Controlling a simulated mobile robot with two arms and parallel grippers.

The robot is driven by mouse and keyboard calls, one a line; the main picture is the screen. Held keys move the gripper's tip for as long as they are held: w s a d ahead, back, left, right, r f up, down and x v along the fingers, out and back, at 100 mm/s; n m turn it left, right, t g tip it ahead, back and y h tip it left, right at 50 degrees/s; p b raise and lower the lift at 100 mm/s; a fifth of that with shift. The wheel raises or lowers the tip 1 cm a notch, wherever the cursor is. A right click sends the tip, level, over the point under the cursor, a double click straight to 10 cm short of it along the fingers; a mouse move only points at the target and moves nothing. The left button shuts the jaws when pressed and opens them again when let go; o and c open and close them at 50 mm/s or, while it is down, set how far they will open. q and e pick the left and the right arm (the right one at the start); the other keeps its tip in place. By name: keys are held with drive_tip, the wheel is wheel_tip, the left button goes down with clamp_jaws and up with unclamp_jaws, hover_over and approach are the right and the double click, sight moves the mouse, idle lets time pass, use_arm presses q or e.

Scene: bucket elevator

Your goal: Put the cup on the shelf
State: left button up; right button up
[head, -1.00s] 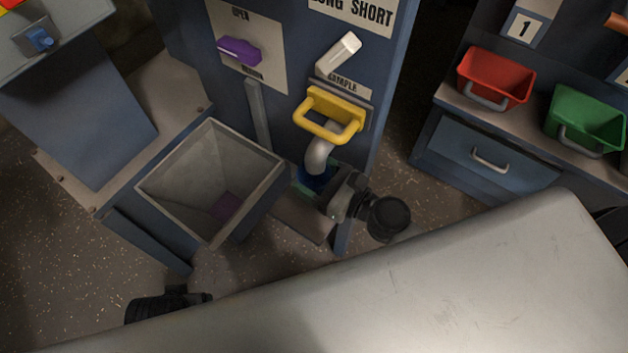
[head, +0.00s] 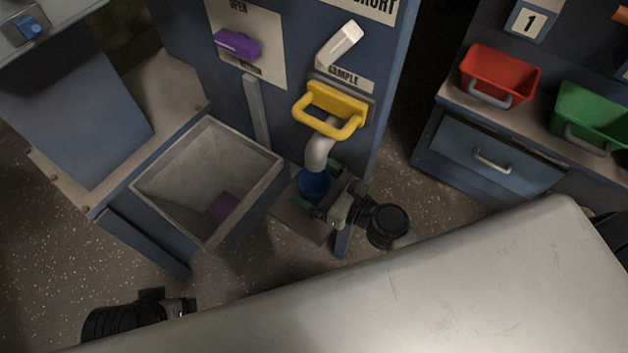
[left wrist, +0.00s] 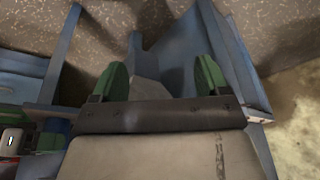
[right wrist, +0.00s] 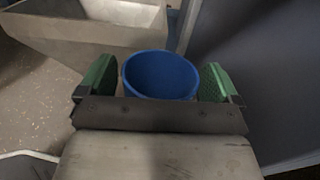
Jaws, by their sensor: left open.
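The blue cup (head: 314,184) is upright just below the grey spout (head: 320,150) of the blue machine. My right gripper (head: 320,189) has its green fingers on either side of the cup and is closed on it. In the right wrist view the cup (right wrist: 160,75) fills the space between the two fingers, and its inside looks empty. My left gripper (left wrist: 160,82) is open with nothing between its fingers. In the head view it is low at the left. I cannot tell which surface is the shelf.
A grey hopper bin (head: 208,180) with a purple thing inside stands left of the cup. A yellow handle (head: 332,110), a white lever (head: 340,44) and a purple lever (head: 237,43) are on the machine. Red (head: 497,76) and green (head: 589,118) bins stand on a right-hand cabinet.

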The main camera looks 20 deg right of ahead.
idle(0.3)
drive_tip(key=shift+r, duration=0.1)
drive_tip(key=shift+s+d, duration=0.15)
drive_tip(key=shift+s, duration=0.1)
drive_tip(key=v, duration=0.3)
drive_tip(key=shift+b, duration=0.35)
drive_tip(key=b+v, duration=0.1)
drive_tip(key=v, duration=0.7)
drive_tip(key=s+a+f+n+g, duration=0.1)
drive_tip(key=s+a+n+g, duration=0.2)
drive_tip(key=n, duration=0.6)
drive_tip(key=s+a+f+n+g, duration=0.1)
drive_tip(key=a+n+g, duration=0.35)
drive_tip(key=n, duration=0.45)
use_arm(q)
drive_tip(key=shift+s+f, duration=0.15)
drive_tip(key=shift+f, duration=0.05)
use_arm(e)
drive_tip(key=s+d+f+n+g+h, duration=0.2)
drive_tip(key=d+f+n+g+h, duration=0.1)
drive_tip(key=d+n+h, duration=0.6)
drive_tip(key=n+h, duration=0.1)
drive_tip(key=n, duration=0.1)
drive_tip(key=shift+d+n+h, duration=0.4)
